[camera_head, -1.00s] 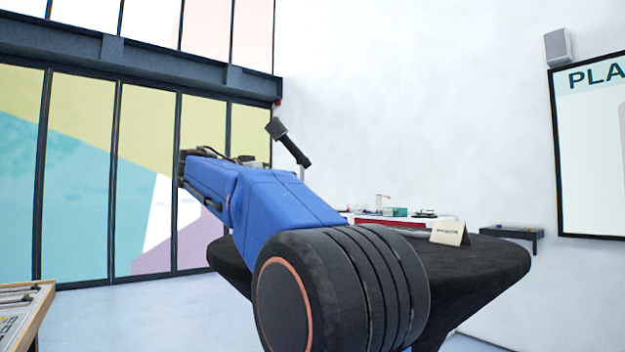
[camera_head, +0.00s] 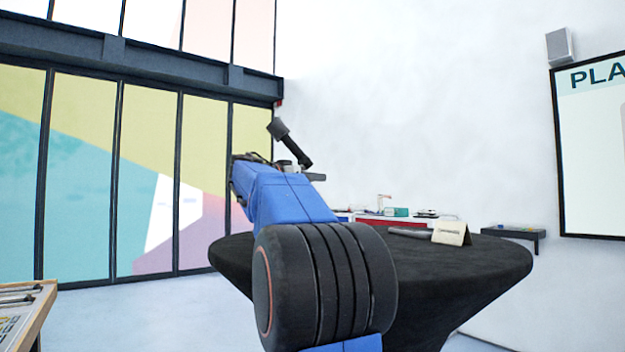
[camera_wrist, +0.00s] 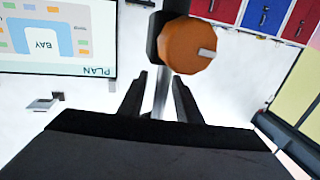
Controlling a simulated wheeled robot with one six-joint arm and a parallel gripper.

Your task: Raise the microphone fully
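The black microphone (camera_head: 297,153) is tilted, its head at the upper left, above the round black table in the head view. My gripper (camera_head: 316,177) is just below it, partly hidden by my blue arm. In the wrist view, which looks upside down, my gripper (camera_wrist: 158,85) is open, with a finger on each side of the metal pole (camera_wrist: 161,92). Gaps show beside the pole; I cannot tell how deep it sits between the fingers. An orange knob (camera_wrist: 187,45) on a black clamp (camera_wrist: 157,30) is on the pole close beyond the fingertips. My arm hides the stand's lower part in the head view.
The black-draped table (camera_head: 450,268) fills the middle. A wall shelf (camera_head: 513,232) is right, a wooden-edged table (camera_head: 28,310) lower left. Red and blue cabinets (camera_wrist: 262,15) show in the wrist view.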

